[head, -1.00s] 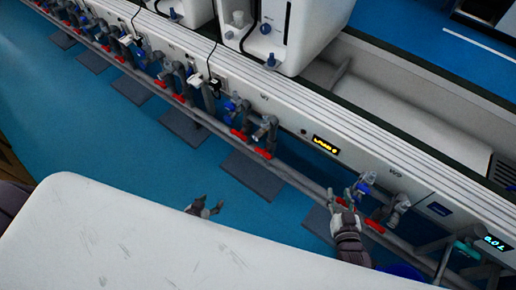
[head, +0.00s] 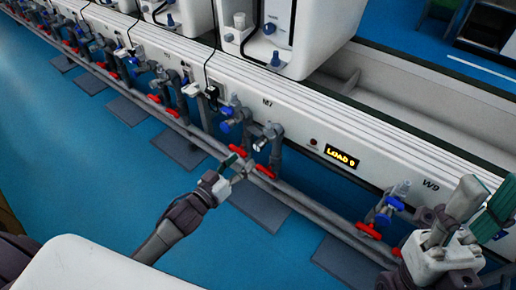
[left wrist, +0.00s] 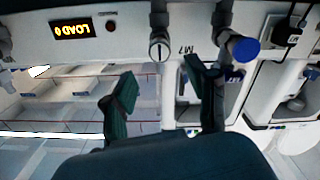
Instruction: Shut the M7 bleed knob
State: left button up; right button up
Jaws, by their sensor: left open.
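The M7 station shows in the head view below its M7 label (head: 267,102). Its left fitting has blue knobs (head: 228,112). In the left wrist view, the picture is upside down; a round slotted grey end (left wrist: 160,47) and a blue knob (left wrist: 243,48) flank the M7 label. I cannot tell which one is the bleed knob. My left gripper (head: 240,167) is open and empty, in front of and below these fittings, apart from them. My right gripper (head: 475,205) is at the lower right.
Red-handled valves (head: 265,171) sit on the grey rail pipe below M7. A LOAD 0 display (head: 341,157) is to the right. The W9 fittings (head: 388,207) stand near my right gripper. Blue floor is free at the left. A white surface (head: 90,265) fills the lower left.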

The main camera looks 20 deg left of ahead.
aim_at(256, 147)
pick_arm(q)
jog(key=b+x, duration=0.2)
jog(key=x, duration=0.6)
jog(key=shift+w+d+f, duration=0.1)
jog(key=shift+w, duration=0.15)
grip_shut()
